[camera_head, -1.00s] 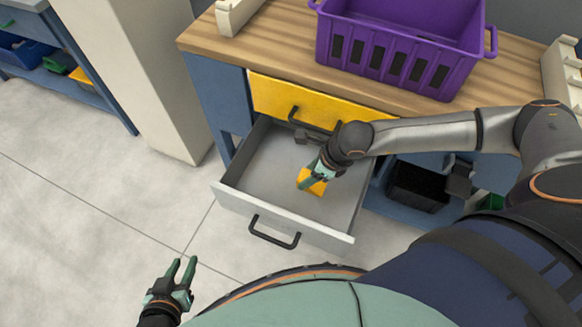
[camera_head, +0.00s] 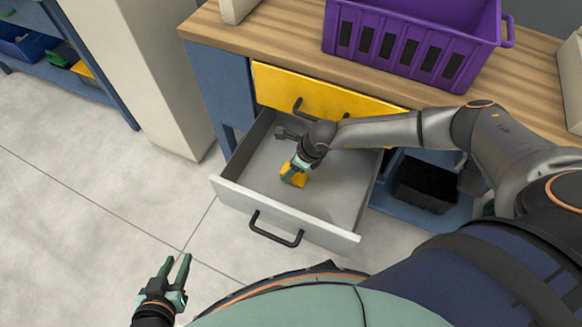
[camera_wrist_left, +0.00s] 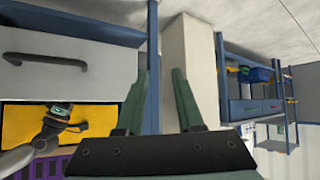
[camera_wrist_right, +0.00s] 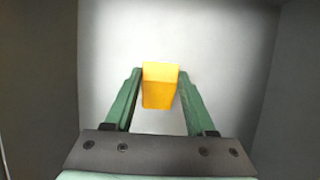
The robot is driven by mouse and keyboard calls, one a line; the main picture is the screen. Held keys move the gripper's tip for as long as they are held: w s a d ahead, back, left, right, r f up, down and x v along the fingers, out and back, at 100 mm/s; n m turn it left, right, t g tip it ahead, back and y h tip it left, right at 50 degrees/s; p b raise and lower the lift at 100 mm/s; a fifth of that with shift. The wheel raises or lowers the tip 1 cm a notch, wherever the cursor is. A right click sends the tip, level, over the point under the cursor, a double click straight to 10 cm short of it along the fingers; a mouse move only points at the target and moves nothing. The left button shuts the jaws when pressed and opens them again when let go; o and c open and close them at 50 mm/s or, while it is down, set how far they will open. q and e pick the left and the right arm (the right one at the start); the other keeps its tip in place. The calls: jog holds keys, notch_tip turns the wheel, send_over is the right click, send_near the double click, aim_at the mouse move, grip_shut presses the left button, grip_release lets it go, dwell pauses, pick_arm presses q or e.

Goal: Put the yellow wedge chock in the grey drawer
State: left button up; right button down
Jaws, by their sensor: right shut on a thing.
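The yellow wedge chock (camera_head: 293,177) is between the fingers of my right gripper (camera_head: 296,168), inside the open grey drawer (camera_head: 330,193). In the right wrist view my right gripper (camera_wrist_right: 160,92) is shut on the chock (camera_wrist_right: 160,86), with the drawer's pale floor (camera_wrist_right: 212,52) behind it. I cannot tell whether the chock touches the floor. The grey drawer front also shows in the left wrist view (camera_wrist_left: 95,65). My left gripper (camera_head: 176,270) is open and empty, out over the floor to the left of the drawer. Its fingers also show apart in the left wrist view (camera_wrist_left: 160,102).
A shut yellow drawer (camera_head: 325,93) is above the grey one. A purple crate (camera_head: 410,40) stands on the wooden worktop (camera_head: 270,35). A black bin (camera_head: 424,184) is on the shelf right of the drawer. A cream column (camera_head: 140,70) stands at left. The floor in front is clear.

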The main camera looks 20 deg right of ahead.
aim_at(298, 176)
pick_arm(q)
jog(key=shift+w, duration=0.1)
jog(key=shift+w+d+r, duration=0.1)
jog(key=shift+w+r, duration=0.3)
pick_arm(e)
jog(key=shift+c, duration=1.2)
grip_release()
jog(key=shift+r, duration=0.2)
jog(key=p+v, duration=0.2)
jog(key=v, duration=0.3)
jog(key=shift+s+d+r, duration=0.1)
jog(key=shift+r, duration=0.2)
pick_arm(q)
jog(key=shift+s+d+r+g+p, duration=0.4)
jog(key=shift+s+p, duration=0.2)
jog(key=shift+p, duration=0.1)
pick_arm(e)
jog(key=v, duration=0.6)
jog(key=shift+s, duration=0.1)
